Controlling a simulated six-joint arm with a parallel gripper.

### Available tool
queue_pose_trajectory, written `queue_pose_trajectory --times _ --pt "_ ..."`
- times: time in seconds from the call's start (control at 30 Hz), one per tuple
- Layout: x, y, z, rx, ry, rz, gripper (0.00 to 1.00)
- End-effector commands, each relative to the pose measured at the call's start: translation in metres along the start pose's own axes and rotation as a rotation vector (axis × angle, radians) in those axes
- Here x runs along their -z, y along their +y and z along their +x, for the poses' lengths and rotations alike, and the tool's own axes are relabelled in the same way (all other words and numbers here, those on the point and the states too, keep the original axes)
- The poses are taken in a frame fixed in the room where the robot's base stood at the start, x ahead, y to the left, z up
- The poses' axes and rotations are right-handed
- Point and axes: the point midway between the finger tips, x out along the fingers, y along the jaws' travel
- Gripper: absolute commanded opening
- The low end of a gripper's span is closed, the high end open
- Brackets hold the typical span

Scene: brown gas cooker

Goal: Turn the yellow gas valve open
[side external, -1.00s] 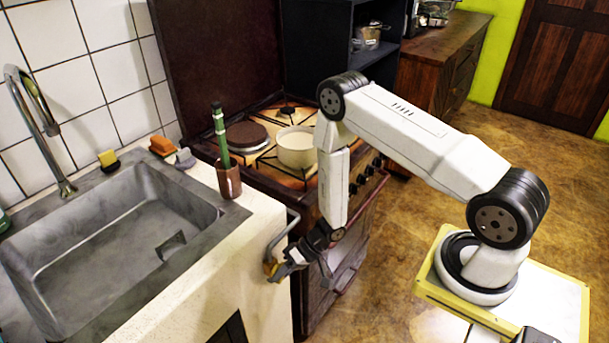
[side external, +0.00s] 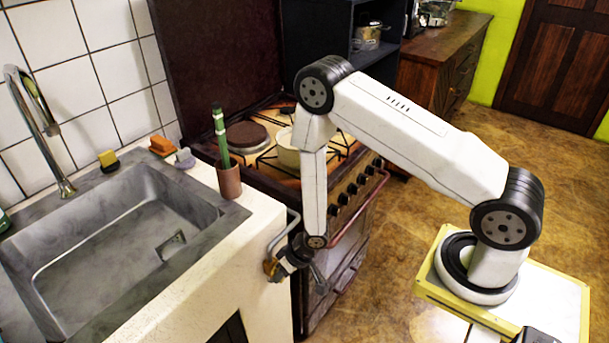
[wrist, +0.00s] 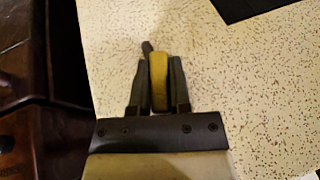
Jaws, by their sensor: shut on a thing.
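The yellow gas valve (wrist: 159,80) stands between the two dark fingers of my gripper (wrist: 160,84) in the wrist view. The fingers are shut on it, one on each side. In the side external view the yellow valve (side external: 270,267) shows only in part, at the lower end of the grey pipe on the side of the white counter. My gripper (side external: 283,265) reaches it from the right and hides much of it. The valve's exact angle to the pipe is hard to tell.
The grey pipe (side external: 287,228) bends between the counter (side external: 240,262) and the brown gas cooker (side external: 345,185). The cooker's front rail (side external: 360,210) is close to my forearm. A sink (side external: 110,245) is at left.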

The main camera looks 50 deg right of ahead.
Motion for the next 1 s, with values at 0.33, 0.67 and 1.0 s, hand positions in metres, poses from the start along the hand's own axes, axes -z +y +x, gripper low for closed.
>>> queue_pose_trajectory --times 0.33,0.67,1.0 --pt "0.0102 -0.0014 -0.0004 -0.109 0.025 -0.046 0.0" --pt "0.0103 -0.0014 -0.0003 -0.208 0.026 -0.084 0.0" --pt "0.0102 -0.0009 -0.0004 -0.275 0.026 -0.111 0.0"
